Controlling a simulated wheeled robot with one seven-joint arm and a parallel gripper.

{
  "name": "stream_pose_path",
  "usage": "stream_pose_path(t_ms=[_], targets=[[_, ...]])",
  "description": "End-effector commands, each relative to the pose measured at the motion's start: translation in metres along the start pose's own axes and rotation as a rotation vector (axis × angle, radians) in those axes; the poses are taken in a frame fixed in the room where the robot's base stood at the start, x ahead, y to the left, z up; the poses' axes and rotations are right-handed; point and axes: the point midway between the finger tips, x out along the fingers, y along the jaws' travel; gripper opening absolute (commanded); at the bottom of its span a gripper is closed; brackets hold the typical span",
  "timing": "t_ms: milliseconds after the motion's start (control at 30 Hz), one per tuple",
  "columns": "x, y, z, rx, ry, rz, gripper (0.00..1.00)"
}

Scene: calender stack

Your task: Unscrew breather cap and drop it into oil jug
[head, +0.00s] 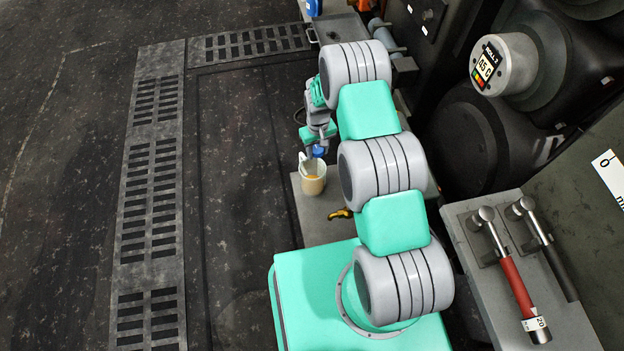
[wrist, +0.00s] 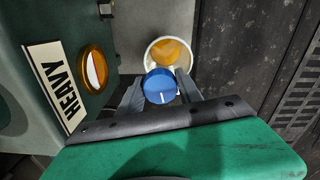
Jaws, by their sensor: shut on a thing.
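The blue breather cap (wrist: 160,86) is held between the two fingers of my gripper (wrist: 161,88) in the wrist view. In the head view the cap (head: 319,151) shows as a small blue spot at my gripper (head: 316,153). The oil jug (head: 313,180) is a pale, see-through jug with amber oil, standing on a grey ledge. The jug (wrist: 170,50) also shows in the wrist view, just past the cap, with oil inside. The cap appears above or at the near side of its rim; the exact height cannot be told.
A dark green housing marked HEAVY (wrist: 52,84) with a round amber sight glass (wrist: 94,69) stands close on the left in the wrist view. A yellow-handled object (head: 341,213) lies near the jug.

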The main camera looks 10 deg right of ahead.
Motion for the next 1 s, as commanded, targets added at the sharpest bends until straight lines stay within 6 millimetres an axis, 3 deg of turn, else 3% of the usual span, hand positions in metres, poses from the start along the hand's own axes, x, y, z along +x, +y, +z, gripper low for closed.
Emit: stream_pose_path(t_ms=[33, 233, 567, 600, 900, 1000], targets=[[0.012, 0.0, 0.001, 0.0, -0.001, 0.0, 0.01], [0.04, 0.0, 0.001, 0.001, -0.001, 0.0, 0.01], [0.044, 0.0, 0.001, 0.001, 0.0, 0.0, 0.01], [0.044, 0.0, 0.001, 0.001, -0.001, 0.0, 0.44], [0.044, 0.0, 0.001, 0.001, -0.001, 0.0, 0.67], [0.044, 0.0, 0.001, 0.001, -0.001, 0.0, 0.67]])
